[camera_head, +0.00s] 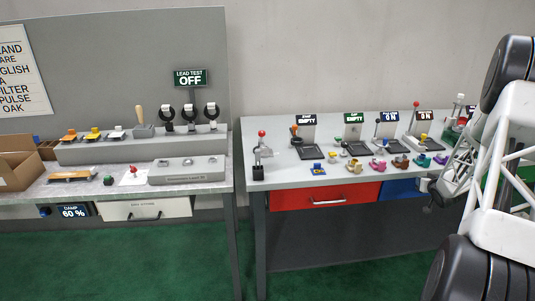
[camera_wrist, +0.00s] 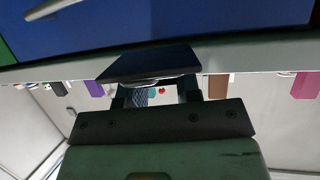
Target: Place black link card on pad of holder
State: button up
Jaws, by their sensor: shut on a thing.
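In the wrist view, a flat black piece (camera_wrist: 150,62), which looks like the black link card, sits at the fingertips of my gripper (camera_wrist: 153,92). The gripper is shut on it, and the piece hides part of the fingertips. The wrist view appears upside down, with the bench edge and a blue drawer front beyond the card. In the head view, my gripper (camera_head: 433,192) is at the right, by the bench's front edge, small and partly hidden. Several stations with dark pads stand on the right bench, among them one pad (camera_head: 311,152) under an "EMPTY" sign; I cannot tell which is the holder.
The right bench (camera_head: 285,178) has a red drawer (camera_head: 325,196) and a blue drawer (camera_head: 400,189). Small coloured pieces line its front edge, including a blue one (camera_head: 317,169) and a pink one (camera_head: 378,166). A red-knobbed lever (camera_head: 262,150) stands at its left end.

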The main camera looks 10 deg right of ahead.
jog(key=w+a+r+n+y, duration=0.1)
jog(key=w+a+r, duration=0.25)
jog(key=r, duration=0.65)
notch_tip(320, 180, up, 13)
jog(key=n+y, duration=0.6)
jog(key=y, duration=0.1)
send_over(262, 150)
jog(key=shift+s+r+g, duration=0.1)
jog(key=shift+s+g, duration=0.05)
jog(key=shift+g, duration=0.25)
jog(key=shift+f, duration=3.15)
jog(key=shift+f, duration=0.1)
jog(key=shift+f, duration=1.75)
jog(key=shift+f, duration=0.45)
